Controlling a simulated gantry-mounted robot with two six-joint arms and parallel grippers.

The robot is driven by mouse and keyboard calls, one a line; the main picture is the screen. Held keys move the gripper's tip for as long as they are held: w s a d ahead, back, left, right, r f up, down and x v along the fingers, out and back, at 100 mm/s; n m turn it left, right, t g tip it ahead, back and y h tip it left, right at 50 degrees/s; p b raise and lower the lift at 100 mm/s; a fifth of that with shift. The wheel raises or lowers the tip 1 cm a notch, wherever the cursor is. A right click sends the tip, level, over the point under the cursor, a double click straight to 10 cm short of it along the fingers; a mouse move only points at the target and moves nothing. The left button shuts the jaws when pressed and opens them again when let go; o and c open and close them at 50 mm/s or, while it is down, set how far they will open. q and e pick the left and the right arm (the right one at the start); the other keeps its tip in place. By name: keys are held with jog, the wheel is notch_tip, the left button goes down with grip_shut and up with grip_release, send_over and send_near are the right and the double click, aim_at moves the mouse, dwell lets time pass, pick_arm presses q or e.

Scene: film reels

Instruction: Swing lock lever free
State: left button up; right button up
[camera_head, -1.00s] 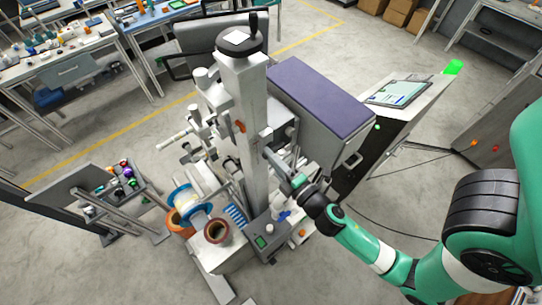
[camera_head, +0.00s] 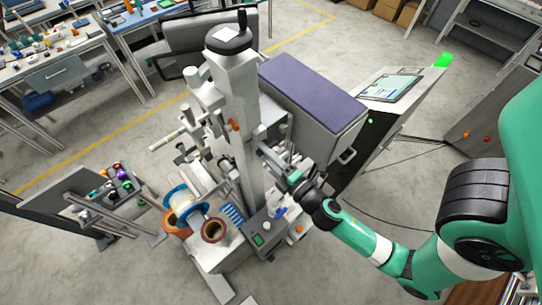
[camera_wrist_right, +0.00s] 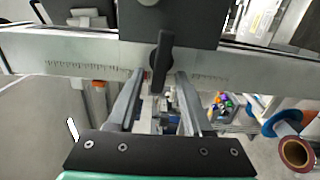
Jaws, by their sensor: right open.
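The black lock lever (camera_wrist_right: 161,62) shows in the right wrist view, lined up top to bottom in the picture on its round hub, in front of the grey scaled column (camera_wrist_right: 75,58). My right gripper (camera_wrist_right: 156,85) is open, with one finger on each side of the lever's lower end. I cannot tell whether a finger touches it. In the head view my right gripper (camera_head: 276,163) reaches from the right to the side of the upright column (camera_head: 238,110); the lever is too small to make out there. My left gripper is not in view.
A dark-topped grey box (camera_head: 312,92) stands behind the column. A control box (camera_head: 266,236) with a green display sits below my right gripper. Film reels (camera_head: 184,203) are at the machine's lower left. A tablet stand (camera_head: 390,88) is at the right.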

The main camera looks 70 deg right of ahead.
jog(key=b+v, duration=0.6)
jog(key=v, duration=0.5)
jog(key=shift+s+a, duration=0.2)
